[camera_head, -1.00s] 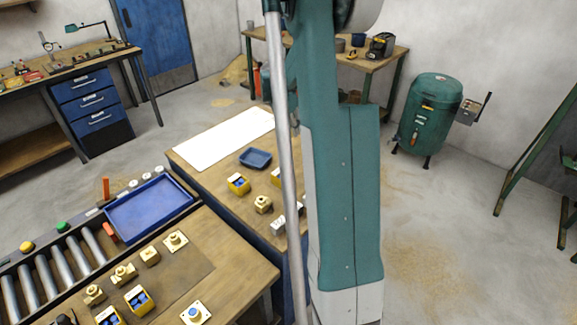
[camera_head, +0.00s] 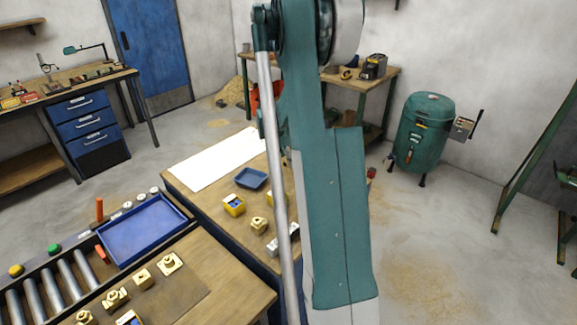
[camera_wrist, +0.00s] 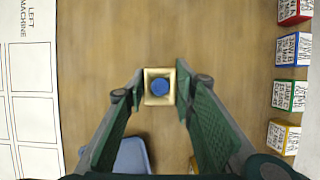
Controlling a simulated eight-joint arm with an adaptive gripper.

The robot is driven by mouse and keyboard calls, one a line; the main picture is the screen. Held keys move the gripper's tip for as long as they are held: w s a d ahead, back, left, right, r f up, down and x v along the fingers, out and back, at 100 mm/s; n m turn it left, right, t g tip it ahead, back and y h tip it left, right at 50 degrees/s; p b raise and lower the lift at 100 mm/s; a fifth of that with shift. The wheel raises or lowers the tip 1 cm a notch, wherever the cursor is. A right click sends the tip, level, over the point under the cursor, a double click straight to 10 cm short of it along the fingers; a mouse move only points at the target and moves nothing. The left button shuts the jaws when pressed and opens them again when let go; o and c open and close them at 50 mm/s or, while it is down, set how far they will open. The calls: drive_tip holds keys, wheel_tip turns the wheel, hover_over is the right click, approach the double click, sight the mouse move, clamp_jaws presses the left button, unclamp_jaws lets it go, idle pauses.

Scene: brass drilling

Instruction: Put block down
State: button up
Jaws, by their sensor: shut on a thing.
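In the wrist view a square yellow block with a blue round centre (camera_wrist: 158,87) is held between the tips of my gripper (camera_wrist: 157,92). The two green fingers are closed on its left and right sides. Brown wood tabletop (camera_wrist: 100,60) shows around and below the block; I cannot tell how high above it the block is. In the head view my arm hides my gripper and the held block.
A white sheet marked "LEFT MACHINE" (camera_wrist: 28,95) lies at left. Labelled boxes (camera_wrist: 290,50) line the right edge. A blue tray (camera_wrist: 130,157) is at the bottom, also in the head view (camera_head: 251,179). The wood around the block is clear.

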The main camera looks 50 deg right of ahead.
drive_tip(key=shift+f, duration=1.85)
drive_tip(key=shift+f+b, duration=0.15)
drive_tip(key=shift+b, duration=0.15)
drive_tip(key=o, duration=1.2)
drive_tip(key=shift+o, duration=0.2)
drive_tip(key=shift+r, duration=0.2)
drive_tip(key=p+v, duration=0.1)
drive_tip(key=v, duration=1.1)
drive_tip(key=shift+a, duration=0.15)
